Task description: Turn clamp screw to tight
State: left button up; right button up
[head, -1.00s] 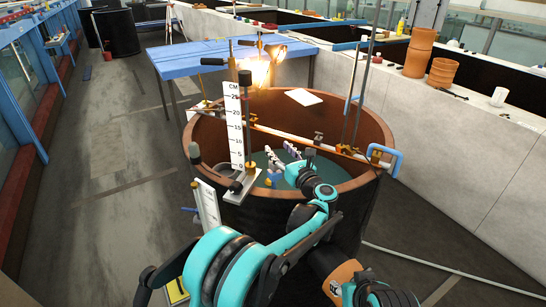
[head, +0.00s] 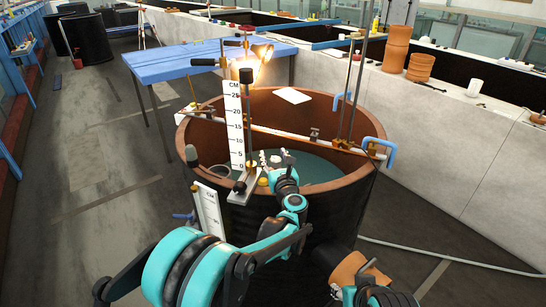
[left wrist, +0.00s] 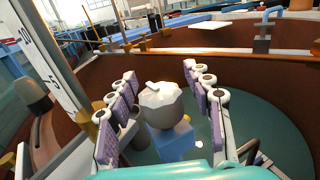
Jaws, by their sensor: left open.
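A white centimetre scale (head: 235,125) stands upright on a metal base (head: 243,188) at the near left rim of the round brown tank (head: 355,185). Brass fittings sit by the scale; a brass knob (left wrist: 86,120) shows left of my fingers in the left wrist view. I cannot tell which fitting is the clamp screw. My left gripper (head: 276,158) is open, just right of the scale base and over the tank. In the left wrist view its two purple-padded fingers (left wrist: 160,75) stand apart, with a pale rounded piece (left wrist: 162,104) and a blue block between them.
A white pipe (head: 290,136) crosses the tank, with upright rods and a blue handle (head: 391,153) at its right. A lit lamp (head: 248,72) shines behind the scale. A blue table (head: 170,62) stands behind. Floor at left is mostly clear.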

pick_arm(q)
jog(key=shift+w+a, duration=0.1)
jog(key=shift+w, duration=0.5)
jog(key=shift+c, duration=0.3)
grip_shut()
